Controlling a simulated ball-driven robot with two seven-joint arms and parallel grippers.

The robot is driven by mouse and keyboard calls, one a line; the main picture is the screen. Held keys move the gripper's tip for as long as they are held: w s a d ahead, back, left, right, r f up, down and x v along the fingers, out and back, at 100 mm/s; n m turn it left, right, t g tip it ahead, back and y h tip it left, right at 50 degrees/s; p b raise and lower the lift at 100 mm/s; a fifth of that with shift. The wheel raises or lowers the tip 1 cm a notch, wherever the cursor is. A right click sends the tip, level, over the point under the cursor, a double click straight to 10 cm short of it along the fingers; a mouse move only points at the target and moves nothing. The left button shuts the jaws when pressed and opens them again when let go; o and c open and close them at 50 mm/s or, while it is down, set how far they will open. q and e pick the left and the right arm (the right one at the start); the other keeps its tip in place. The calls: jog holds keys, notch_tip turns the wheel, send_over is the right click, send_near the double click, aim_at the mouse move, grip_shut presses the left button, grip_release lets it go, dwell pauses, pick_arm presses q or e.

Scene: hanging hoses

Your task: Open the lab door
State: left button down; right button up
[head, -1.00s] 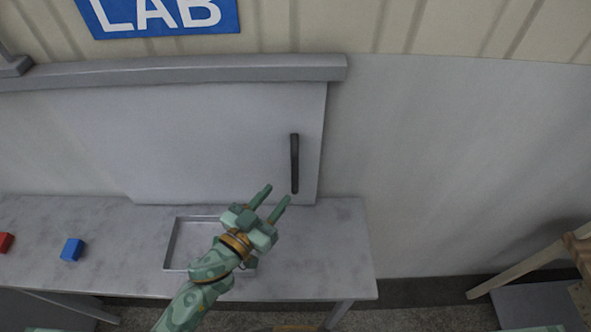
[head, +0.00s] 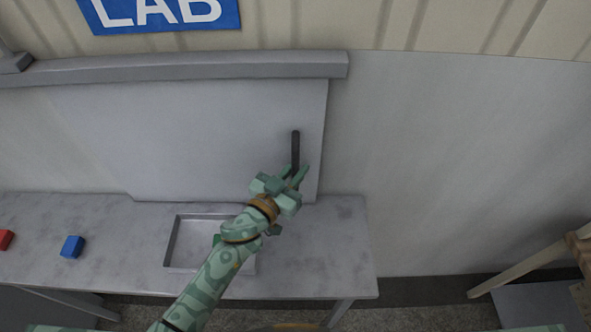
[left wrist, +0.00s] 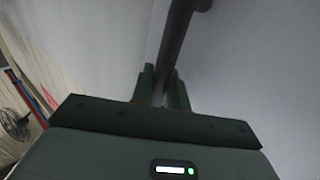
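The lab door is a pale grey panel (head: 200,130) standing behind the counter under a grey rail. Its dark vertical bar handle (head: 295,148) is near the panel's right edge. My left gripper (head: 297,174) is at the handle's lower part. In the left wrist view the handle (left wrist: 181,35) runs down between the two fingers (left wrist: 163,88), which sit close together on either side of it. The lower end of the handle is hidden by the fingers. My right gripper is not in view.
The grey counter (head: 335,235) holds a shallow metal tray (head: 168,245), a blue block (head: 72,247) and a red block (head: 6,239). A grey rail (head: 180,70) and a blue LAB sign (head: 165,14) are above. A wooden frame (head: 520,270) stands at right.

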pick_arm(q)
jog(key=shift+a, duration=0.15)
jog(key=a+p, duration=0.2)
jog(key=a, duration=0.9)
jog(key=shift+a+r+p, duration=0.1)
jog(key=shift+a+p, duration=0.25)
jog(key=shift+p, duration=0.05)
jog(key=a, duration=1.2)
jog(key=shift+a, duration=0.15)
jog(key=a+b, duration=0.1)
jog(key=a, duration=0.3)
jog(key=a+b, duration=0.1)
jog(key=a, duration=0.2)
jog(key=a+b, duration=0.1)
jog(key=a, duration=0.3)
jog(key=shift+a+f, duration=0.35)
jog(key=b, duration=0.6)
send_near(113, 157)
jog(key=x, duration=0.3)
jog(key=d+x, duration=0.1)
jog(key=x, duration=0.1)
jog(key=shift+s+d+f, duration=0.1)
jog(key=shift+d+f, duration=0.05)
jog(key=shift+f, duration=0.05)
jog(key=shift+a+r, duration=0.15)
jog(key=shift+a, duration=0.55)
jog(key=c, duration=1.4)
grip_release()
jog(key=shift+c, duration=0.2)
